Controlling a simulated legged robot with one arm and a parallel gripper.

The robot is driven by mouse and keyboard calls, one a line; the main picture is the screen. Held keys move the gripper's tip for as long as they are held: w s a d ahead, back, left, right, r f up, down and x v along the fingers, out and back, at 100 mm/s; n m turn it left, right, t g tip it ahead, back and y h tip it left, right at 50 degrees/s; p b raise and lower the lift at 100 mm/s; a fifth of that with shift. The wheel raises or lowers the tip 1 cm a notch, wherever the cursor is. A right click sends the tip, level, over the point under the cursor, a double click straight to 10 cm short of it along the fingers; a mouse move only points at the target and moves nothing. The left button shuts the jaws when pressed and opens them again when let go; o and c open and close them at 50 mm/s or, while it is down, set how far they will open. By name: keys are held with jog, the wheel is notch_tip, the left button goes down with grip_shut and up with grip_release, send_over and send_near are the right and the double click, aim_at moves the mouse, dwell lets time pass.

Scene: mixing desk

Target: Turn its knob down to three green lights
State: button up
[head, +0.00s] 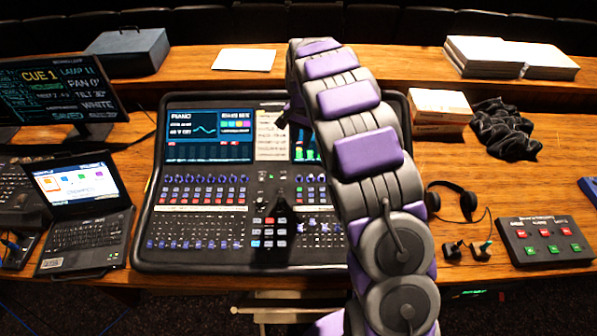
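The mixing desk (150,225) stands in the middle of the table, with rows of small knobs (203,180) lit in blue and red. Its left screen (208,130) reads "PIANO". Its right screen (305,146) shows green bars and is partly covered by my arm. I cannot make out any row of three green lights by a knob. My arm rises from the lower right and bends over at the top. A dark end part of my gripper (282,119) shows left of the arm, above the desk. Its fingers are not clear, nor whether it touches anything.
A laptop (85,235) and monitor (60,90) stand at left. At right are headphones (466,203), a button box (545,240), a dark cloth (505,130) and a cardboard box (440,108). A blue case (128,52), paper (244,60) and white boxes (508,57) lie on the back shelf.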

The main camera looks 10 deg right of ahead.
aim_at(299, 175)
notch_tip(299, 175, down, 17)
jog(key=shift+r+b, duration=0.1)
jog(key=shift+b, duration=0.4)
jog(key=shift+w+a, duration=0.1)
jog(key=shift+a, duration=0.05)
jog(key=shift+a, duration=0.15)
jog(key=shift+c, duration=0.3)
grip_shut()
